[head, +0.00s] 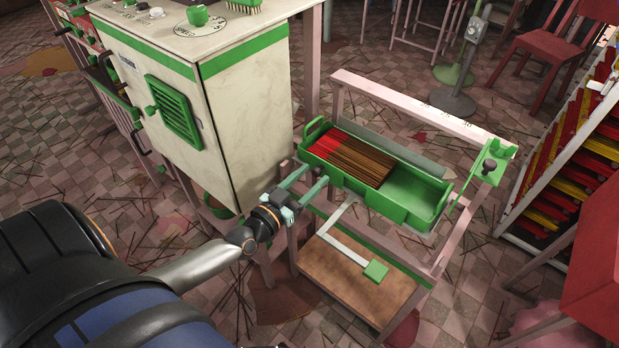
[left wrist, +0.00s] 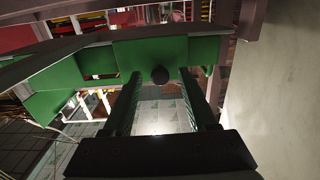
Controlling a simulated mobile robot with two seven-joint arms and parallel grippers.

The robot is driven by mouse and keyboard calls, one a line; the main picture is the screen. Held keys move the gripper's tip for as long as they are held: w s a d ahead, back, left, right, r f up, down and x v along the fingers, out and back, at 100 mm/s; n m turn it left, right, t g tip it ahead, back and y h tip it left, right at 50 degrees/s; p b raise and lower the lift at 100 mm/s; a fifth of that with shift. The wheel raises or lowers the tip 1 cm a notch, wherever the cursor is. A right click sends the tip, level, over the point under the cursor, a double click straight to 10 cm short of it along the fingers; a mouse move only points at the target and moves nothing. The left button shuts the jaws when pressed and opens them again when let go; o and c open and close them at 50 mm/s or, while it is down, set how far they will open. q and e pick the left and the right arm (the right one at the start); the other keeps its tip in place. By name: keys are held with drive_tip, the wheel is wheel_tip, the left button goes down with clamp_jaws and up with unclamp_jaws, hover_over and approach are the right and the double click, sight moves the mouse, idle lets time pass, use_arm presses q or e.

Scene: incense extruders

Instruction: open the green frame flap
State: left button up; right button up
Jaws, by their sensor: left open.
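A green panel (left wrist: 130,56) with a round dark knob (left wrist: 160,74) stands ahead in the left wrist view; it appears to be the green frame flap, and it looks shut. My left gripper (head: 316,175) is open at the left side of the pink stand, its fingers pointing toward the green tray. In the left wrist view the gripper (left wrist: 162,77) has one finger on each side of the knob; I cannot tell whether they touch it.
The green tray (head: 413,197) on the pink stand (head: 393,104) holds red and brown sticks (head: 350,158). A wooden shelf (head: 352,296) lies below. A cream cabinet (head: 255,115) stands close to the left. A rack of coloured rows (head: 575,150) stands at the right. Thin sticks litter the floor.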

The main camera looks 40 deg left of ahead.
use_arm(q)
clamp_jaws()
idle(0.3)
drive_tip(key=shift+f, duration=0.1)
